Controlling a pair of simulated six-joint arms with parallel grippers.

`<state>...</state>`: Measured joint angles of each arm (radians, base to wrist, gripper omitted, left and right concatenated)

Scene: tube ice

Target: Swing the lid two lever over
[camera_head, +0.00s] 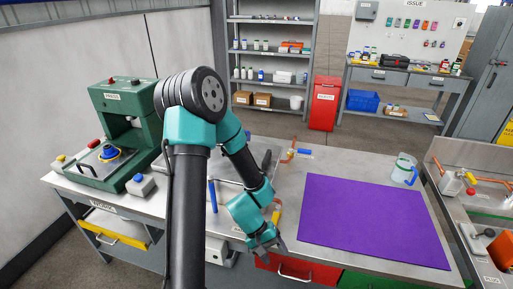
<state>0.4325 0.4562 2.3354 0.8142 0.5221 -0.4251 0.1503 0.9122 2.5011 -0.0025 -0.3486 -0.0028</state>
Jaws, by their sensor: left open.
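My left gripper (266,246) is open at the front edge of the grey bench (320,167), pointing down. A small yellow-orange lever-like piece (276,213) stands just above and to the right of the gripper; I cannot tell whether they touch. Another orange lever-like piece (291,151) stands farther back, beside a small blue piece (305,152). A grey metal top (229,165) lies behind my arm and is partly hidden by it. No label for lid two is readable, so I cannot tell which lever belongs to it. My right gripper is not in view.
A green press (126,112) stands at the bench's left. A purple mat (372,220) covers the right part, with a clear jug (404,169) behind it. A blue upright handle (212,196) is close to my arm. A red drawer (290,268) is below the front edge.

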